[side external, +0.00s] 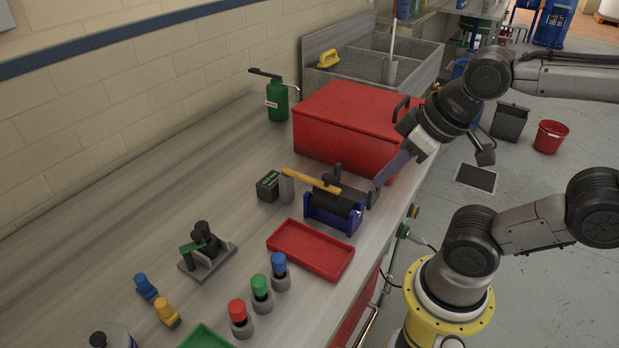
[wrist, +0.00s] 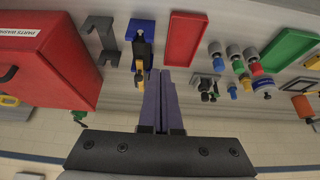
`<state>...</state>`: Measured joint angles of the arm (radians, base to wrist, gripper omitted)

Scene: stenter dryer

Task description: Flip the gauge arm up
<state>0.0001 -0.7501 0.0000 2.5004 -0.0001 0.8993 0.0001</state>
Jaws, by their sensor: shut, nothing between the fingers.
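The gauge arm is likely the yellow bar (side external: 311,181) on the black roller fixture with a blue cradle (side external: 333,216). It lies nearly flat, its free end near a grey post (side external: 287,188), pointing toward the wall. In the wrist view the yellow bar (wrist: 142,50) and blue cradle (wrist: 140,27) appear just beyond my fingertips. My gripper (side external: 377,183) is shut and empty, its purple fingers angled down near the fixture's right end in the side view. Its fingers (wrist: 160,75) lie side by side in the wrist view. I cannot tell whether they touch the fixture.
A large red box (side external: 345,120) stands close behind the fixture, and a red tray (side external: 310,250) lies in front. A grey bracket (wrist: 99,36) sits between box and fixture. A small green-black box (side external: 268,187) stands near the post.

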